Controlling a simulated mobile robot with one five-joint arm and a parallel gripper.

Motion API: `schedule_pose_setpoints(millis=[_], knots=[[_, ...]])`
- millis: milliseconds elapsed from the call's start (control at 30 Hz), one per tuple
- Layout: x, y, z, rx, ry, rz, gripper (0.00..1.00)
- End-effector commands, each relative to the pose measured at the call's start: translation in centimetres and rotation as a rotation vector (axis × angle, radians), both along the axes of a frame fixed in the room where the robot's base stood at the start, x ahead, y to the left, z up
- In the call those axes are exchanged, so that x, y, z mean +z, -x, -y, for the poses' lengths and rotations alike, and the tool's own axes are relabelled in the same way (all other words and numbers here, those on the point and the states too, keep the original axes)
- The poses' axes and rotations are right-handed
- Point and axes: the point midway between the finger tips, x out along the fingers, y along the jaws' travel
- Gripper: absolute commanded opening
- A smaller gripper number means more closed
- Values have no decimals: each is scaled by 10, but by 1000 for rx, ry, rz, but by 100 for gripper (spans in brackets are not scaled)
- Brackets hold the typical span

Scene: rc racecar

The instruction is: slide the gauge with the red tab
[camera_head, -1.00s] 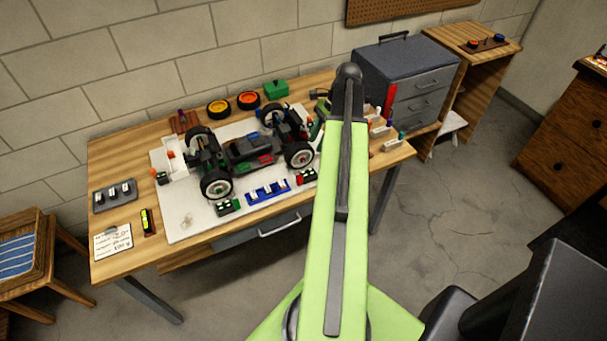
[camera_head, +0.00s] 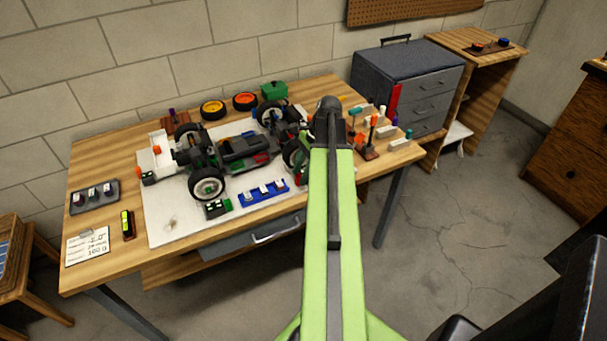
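I cannot tell for sure which piece is the gauge with the red tab. Several small pieces with coloured tops stand at the right end of the workbench (camera_head: 130,265). Among them is an upright piece with a red top (camera_head: 373,121) on a dark base. White blocks (camera_head: 387,131) stand beside it. My green arm reaches up from the bottom of the view to a dark joint over the bench's right part. My gripper is not visible; the arm hides what lies behind it.
A partly built racecar (camera_head: 235,152) stands on a white mat (camera_head: 165,225) and fills the middle of the bench. A grey drawer cabinet (camera_head: 425,85) stands behind its right end. A grey tray (camera_head: 95,207) and a note card (camera_head: 87,248) lie at left.

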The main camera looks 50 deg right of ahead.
Motion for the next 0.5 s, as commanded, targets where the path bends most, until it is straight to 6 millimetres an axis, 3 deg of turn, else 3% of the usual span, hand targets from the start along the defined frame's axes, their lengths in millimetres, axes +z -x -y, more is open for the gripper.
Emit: schedule_pose_setpoints(millis=[33, 333, 500], knots=[[1, 0, 0, 0, 0, 0, 38], [1, 0, 0, 0, 0, -1, 0], [0, 1, 0, 2, -1, -3, 0]])
